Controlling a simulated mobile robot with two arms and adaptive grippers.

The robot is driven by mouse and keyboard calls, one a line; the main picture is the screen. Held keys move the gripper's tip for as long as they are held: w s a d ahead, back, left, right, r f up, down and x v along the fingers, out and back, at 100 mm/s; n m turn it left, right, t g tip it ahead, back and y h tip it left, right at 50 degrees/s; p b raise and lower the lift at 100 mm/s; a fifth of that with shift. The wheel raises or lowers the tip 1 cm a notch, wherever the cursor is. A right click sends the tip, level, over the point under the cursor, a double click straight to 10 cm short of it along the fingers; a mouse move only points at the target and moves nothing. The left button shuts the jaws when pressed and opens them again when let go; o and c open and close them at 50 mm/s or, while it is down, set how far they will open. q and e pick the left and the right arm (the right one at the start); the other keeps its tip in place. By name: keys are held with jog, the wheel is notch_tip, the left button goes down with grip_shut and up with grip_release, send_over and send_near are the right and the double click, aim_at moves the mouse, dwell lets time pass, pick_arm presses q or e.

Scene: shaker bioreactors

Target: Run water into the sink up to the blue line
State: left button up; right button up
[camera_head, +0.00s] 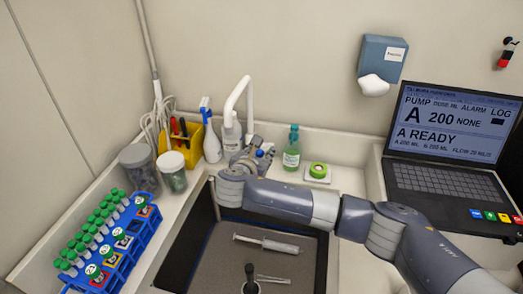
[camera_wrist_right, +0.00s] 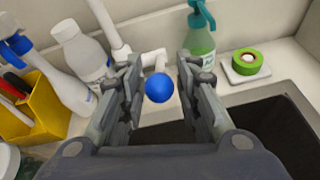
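The white tap (camera_head: 236,98) arches up behind the sink. The dark sink (camera_head: 205,250) shows no water that I can make out, and I cannot make out a blue line on its walls. A round blue knob (camera_wrist_right: 159,87) sits on a white fitting by the tap's foot. My right gripper (camera_head: 257,152) is at the sink's back edge, in front of the tap. In the right wrist view its fingers (camera_wrist_right: 160,95) are spread, one on each side of the blue knob, with gaps on both sides. My left gripper is not in view.
A syringe (camera_head: 266,244) lies in the sink, with a dark upright item (camera_head: 250,278) near its front. A green bottle (camera_head: 292,150) and green tape roll (camera_head: 318,170) stand right of the tap. A spray bottle (camera_head: 211,145), yellow caddy (camera_head: 187,150) and blue tube rack (camera_head: 128,255) stand left.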

jog(key=shift+w+d+f, duration=0.15)
jog(key=shift+w+f, duration=0.1)
jog(key=shift+w, duration=0.2)
grip_shut()
